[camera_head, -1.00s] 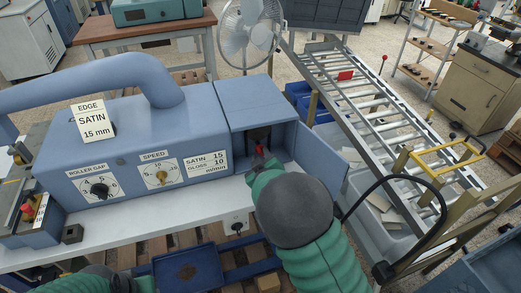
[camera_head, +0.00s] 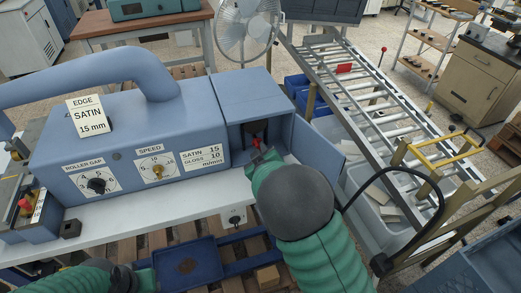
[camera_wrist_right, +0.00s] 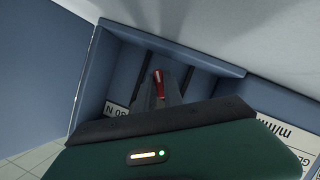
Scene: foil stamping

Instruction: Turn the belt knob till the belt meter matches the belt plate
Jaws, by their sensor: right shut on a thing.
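My right gripper (camera_head: 257,147) reaches into the open bay (camera_head: 233,137) at the right end of the blue machine and is shut on a small red part (camera_wrist_right: 158,83). Whether this part is the belt knob I cannot tell. The white plate (camera_head: 202,159) reads SATIN 15, GLOSS 10 m/min. Left of it are the SPEED dial (camera_head: 157,170), with a brass-coloured pointer, and the ROLLER GAP dial (camera_head: 96,185), with a black one. A card (camera_head: 88,115) on top reads EDGE SATIN 15 mm. My left arm shows at the lower left; its fingers are hidden.
The bay's open door (camera_head: 318,150) stands just right of my right gripper. A blue tray (camera_head: 187,262) lies below the white bench edge (camera_head: 150,206). A roller conveyor (camera_head: 365,110) runs behind at right. A fan (camera_head: 245,30) stands behind the machine.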

